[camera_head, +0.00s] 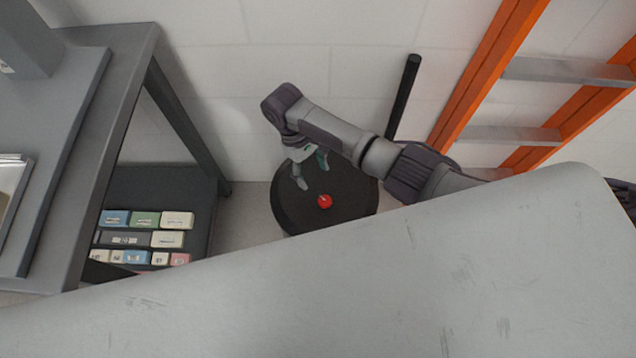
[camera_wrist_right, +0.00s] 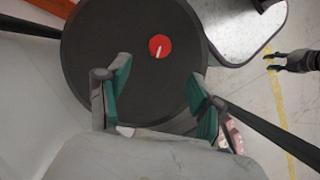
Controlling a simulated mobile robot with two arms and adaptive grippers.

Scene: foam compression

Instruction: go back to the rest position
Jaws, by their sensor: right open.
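My right gripper (camera_head: 309,170) hangs over the dark round top (camera_head: 345,200), with its arm coming in from the right. In the right wrist view its two green-padded fingers (camera_wrist_right: 157,98) are wide apart with nothing between them. A small red round piece (camera_head: 324,201) with a pale mark lies on the round top, also seen beyond the fingertips as a red disc (camera_wrist_right: 160,46). A dark gripper (camera_wrist_right: 271,61), apparently my left one, shows at the right edge of the right wrist view, its fingers apart. It is outside the head view.
A grey table (camera_head: 128,55) stands at the left, with a shelf of several small labelled boxes (camera_head: 145,219) beneath. An orange ladder (camera_head: 487,66) and a black pole (camera_head: 404,95) lean at the white wall. A large pale surface (camera_head: 330,290) fills the foreground.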

